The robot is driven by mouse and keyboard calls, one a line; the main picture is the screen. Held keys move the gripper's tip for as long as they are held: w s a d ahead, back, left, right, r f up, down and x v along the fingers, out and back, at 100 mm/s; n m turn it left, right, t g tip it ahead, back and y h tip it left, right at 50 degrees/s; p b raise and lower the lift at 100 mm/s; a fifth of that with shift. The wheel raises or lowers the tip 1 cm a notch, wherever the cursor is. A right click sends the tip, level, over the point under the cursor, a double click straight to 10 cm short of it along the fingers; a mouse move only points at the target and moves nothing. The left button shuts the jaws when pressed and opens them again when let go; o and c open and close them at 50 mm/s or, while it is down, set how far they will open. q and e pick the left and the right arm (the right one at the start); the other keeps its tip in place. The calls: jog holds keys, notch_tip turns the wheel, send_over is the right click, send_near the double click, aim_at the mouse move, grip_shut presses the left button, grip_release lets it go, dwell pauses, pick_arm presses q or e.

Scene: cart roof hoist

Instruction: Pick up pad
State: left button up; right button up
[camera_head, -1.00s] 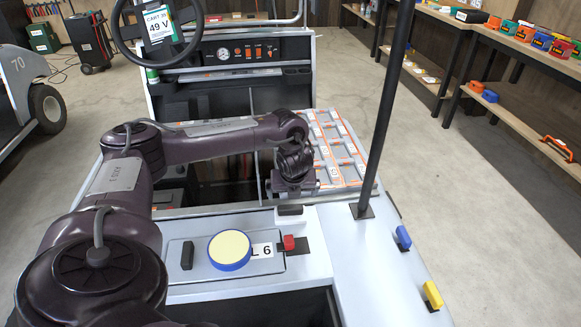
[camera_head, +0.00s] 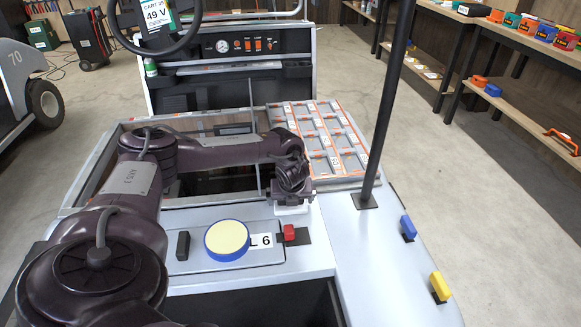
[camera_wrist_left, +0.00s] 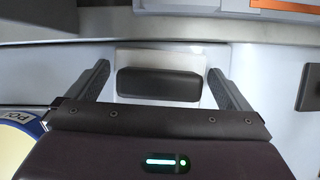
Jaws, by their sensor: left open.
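A dark rounded block, which looks like the pad (camera_wrist_left: 158,84), lies on a pale plate on the cart's grey top in the left wrist view. My left gripper (camera_wrist_left: 158,90) is open, with one finger on each side of the block and a gap to both. In the head view my left gripper (camera_head: 292,200) hangs low over the pale plate and hides the block. I cannot tell whether the fingertips touch the surface. My right gripper is not in view.
A round blue-rimmed tin with a cream top (camera_head: 227,240) stands left of my gripper. A red block (camera_head: 289,232) sits close in front. A black post (camera_head: 388,100) rises to the right. A compartment tray (camera_head: 325,140) lies behind. Blue (camera_head: 408,228) and yellow (camera_head: 440,287) blocks sit further right.

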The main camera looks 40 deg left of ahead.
pick_arm(q)
jog(key=shift+c, duration=0.3)
jog(key=c, duration=0.6)
jog(key=shift+c, duration=0.3)
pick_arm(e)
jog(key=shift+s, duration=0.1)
pick_arm(q)
jog(key=shift+r, duration=0.15)
jog(key=shift+r, duration=0.55)
notch_tip(320, 180, up, 19)
jog(key=p, duration=0.5)
jog(key=shift+f, duration=0.15)
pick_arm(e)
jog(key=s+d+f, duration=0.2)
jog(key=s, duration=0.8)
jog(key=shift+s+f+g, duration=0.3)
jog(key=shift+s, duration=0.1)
